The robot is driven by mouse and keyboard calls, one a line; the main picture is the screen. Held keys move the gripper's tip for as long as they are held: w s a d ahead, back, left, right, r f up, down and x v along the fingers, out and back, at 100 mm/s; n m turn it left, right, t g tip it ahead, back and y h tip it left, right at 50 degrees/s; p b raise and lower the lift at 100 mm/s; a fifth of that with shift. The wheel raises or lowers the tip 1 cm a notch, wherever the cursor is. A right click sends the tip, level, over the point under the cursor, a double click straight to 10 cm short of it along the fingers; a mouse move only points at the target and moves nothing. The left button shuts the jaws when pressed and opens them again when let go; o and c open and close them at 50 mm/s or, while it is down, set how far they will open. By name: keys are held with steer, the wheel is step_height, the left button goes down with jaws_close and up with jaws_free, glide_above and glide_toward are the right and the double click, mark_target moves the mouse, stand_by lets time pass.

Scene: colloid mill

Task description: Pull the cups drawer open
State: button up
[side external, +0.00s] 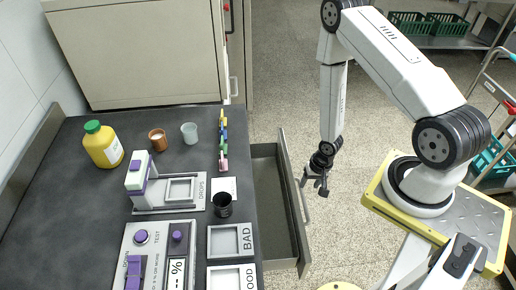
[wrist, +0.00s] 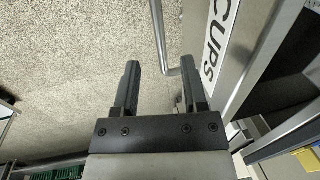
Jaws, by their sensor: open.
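The cups drawer (side external: 271,192) stands pulled out from the right side of the dark counter, and its visible inside looks empty. Its front panel bears a white CUPS label (wrist: 213,45) in the wrist view. A bar handle (wrist: 160,38) runs along that front, and its bent end shows between my fingertips. My gripper (side external: 320,188) is open and points down just right of the drawer front. It also shows in the wrist view (wrist: 161,68), with both fingers apart and nothing clamped. I cannot tell whether a finger touches the handle.
On the counter (side external: 60,215) stand a yellow bottle (side external: 103,146), a brown cup (side external: 158,140), a clear cup (side external: 189,133), a black cup (side external: 222,205), a DROPS device (side external: 140,180) and BAD tray (side external: 213,241).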

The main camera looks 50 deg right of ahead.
mark_target(303, 196)
steer(key=shift+w+a+f, duration=0.15)
steer(key=shift+f, duration=0.85)
steer(key=shift+w+a+f, duration=0.1)
steer(key=shift+a+f, duration=0.05)
steer(key=shift+f, duration=0.85)
steer(key=shift+w+a+f, duration=0.15)
steer(key=shift+f, duration=0.85)
jaws_close()
